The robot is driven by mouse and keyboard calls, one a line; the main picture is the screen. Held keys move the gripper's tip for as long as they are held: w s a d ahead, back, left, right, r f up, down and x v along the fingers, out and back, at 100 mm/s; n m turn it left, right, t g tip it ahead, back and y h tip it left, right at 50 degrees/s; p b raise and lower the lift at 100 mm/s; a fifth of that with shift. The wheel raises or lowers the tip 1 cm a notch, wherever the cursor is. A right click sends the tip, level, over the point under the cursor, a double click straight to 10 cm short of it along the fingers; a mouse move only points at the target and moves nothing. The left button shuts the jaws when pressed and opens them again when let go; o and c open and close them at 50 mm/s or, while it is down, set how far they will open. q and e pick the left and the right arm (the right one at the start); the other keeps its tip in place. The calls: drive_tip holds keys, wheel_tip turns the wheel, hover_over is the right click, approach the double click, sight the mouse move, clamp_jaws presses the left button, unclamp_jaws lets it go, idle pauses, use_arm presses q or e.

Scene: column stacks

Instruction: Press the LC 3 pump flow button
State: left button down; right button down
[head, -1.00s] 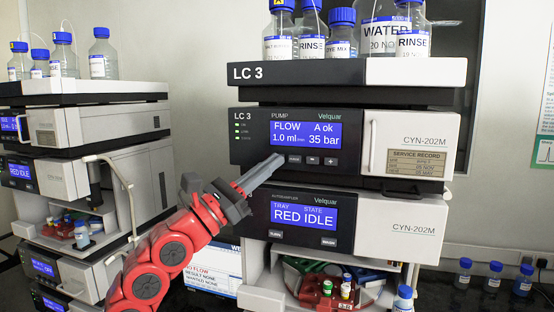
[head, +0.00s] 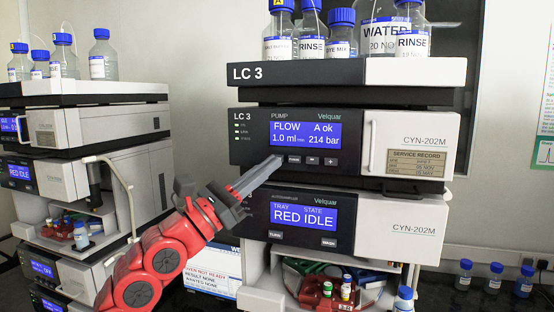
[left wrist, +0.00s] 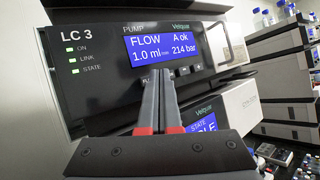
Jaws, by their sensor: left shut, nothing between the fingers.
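The LC 3 pump (head: 250,155) is the upper module of the near stack. Its blue display (head: 306,134) reads FLOW 1.0 ml/min, A ok, 214 bar. A row of small buttons (head: 312,160) lies under the display. My left gripper (head: 276,160) is shut and empty, with its fingertips at the left end of this row. My right gripper is not in view.
The autosampler (head: 303,215) below the pump shows RED IDLE. Several blue-capped bottles (head: 374,33) stand on top of the stack. A second stack (head: 85,130) is at the left. A paper-like status screen (head: 212,270) stands below my left arm.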

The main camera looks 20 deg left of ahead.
use_arm(q)
drive_tip(key=shift+s, duration=0.1)
drive_tip(key=s+b, duration=0.2)
drive_tip(key=s, duration=0.3)
drive_tip(key=shift+w, duration=0.1)
idle(0.5)
